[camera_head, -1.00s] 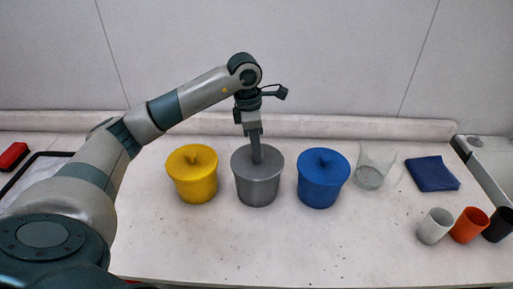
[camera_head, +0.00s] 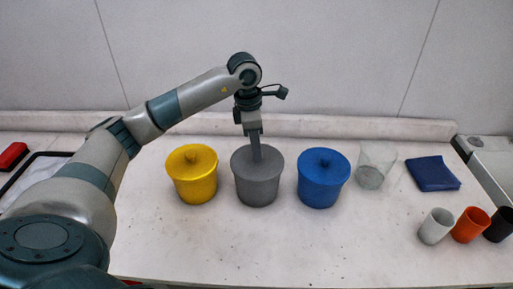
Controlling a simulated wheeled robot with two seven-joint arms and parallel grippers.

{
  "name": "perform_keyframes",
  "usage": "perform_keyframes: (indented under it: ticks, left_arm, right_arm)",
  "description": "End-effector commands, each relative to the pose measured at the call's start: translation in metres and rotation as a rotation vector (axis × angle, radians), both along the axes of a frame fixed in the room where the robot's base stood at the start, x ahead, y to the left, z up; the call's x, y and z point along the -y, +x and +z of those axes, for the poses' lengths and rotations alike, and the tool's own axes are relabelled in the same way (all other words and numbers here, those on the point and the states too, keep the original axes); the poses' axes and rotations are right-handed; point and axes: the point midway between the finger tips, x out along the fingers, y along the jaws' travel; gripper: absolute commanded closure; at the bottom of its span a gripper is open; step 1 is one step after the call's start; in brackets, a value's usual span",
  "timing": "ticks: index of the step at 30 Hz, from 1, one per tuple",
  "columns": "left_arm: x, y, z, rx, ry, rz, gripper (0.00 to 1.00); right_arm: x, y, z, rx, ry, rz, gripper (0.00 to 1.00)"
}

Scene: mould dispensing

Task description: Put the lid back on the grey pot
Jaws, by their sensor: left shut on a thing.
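The grey pot (camera_head: 258,188) stands upright in the middle of the table, between a yellow pot and a blue pot. Its grey lid (camera_head: 271,159) sits on the pot's top and looks level. My left gripper (camera_head: 256,158) points straight down from above and is shut on the lid's knob, which its fingers hide. I cannot tell whether the lid is fully seated all round the rim. My right gripper does not show.
The lidded yellow pot (camera_head: 194,180) and lidded blue pot (camera_head: 323,183) stand close on either side. A clear glass (camera_head: 372,172), a blue cloth (camera_head: 433,173) and white (camera_head: 435,226), orange (camera_head: 469,225) and black (camera_head: 497,225) cups are at right. The table's front middle is clear.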

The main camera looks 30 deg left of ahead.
Motion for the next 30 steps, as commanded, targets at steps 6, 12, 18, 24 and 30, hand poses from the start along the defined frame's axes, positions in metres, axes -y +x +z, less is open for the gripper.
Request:
perform_keyframes:
  ticks: [6, 12, 18, 24, 30]
  left_arm:
    - [-0.0002, 0.0000, -0.0009, 0.001, 0.001, 0.000, 1.00]
    - [-0.0001, -0.0002, -0.0006, 0.000, 0.000, 0.000, 1.00]
    - [0.0000, -0.0002, -0.0005, 0.000, 0.000, 0.000, 1.00]
    - [0.0000, -0.0002, -0.0005, 0.000, 0.000, 0.000, 0.58]
    - [0.0000, -0.0002, -0.0005, 0.000, 0.000, 0.000, 0.53]
  right_arm:
    - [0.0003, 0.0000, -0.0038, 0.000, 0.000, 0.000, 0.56]
    - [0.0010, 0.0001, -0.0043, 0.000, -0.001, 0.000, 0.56]
    - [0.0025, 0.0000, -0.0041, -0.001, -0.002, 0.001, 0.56]
    - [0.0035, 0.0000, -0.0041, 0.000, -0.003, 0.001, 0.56]
    - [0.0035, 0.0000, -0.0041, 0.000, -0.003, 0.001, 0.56]
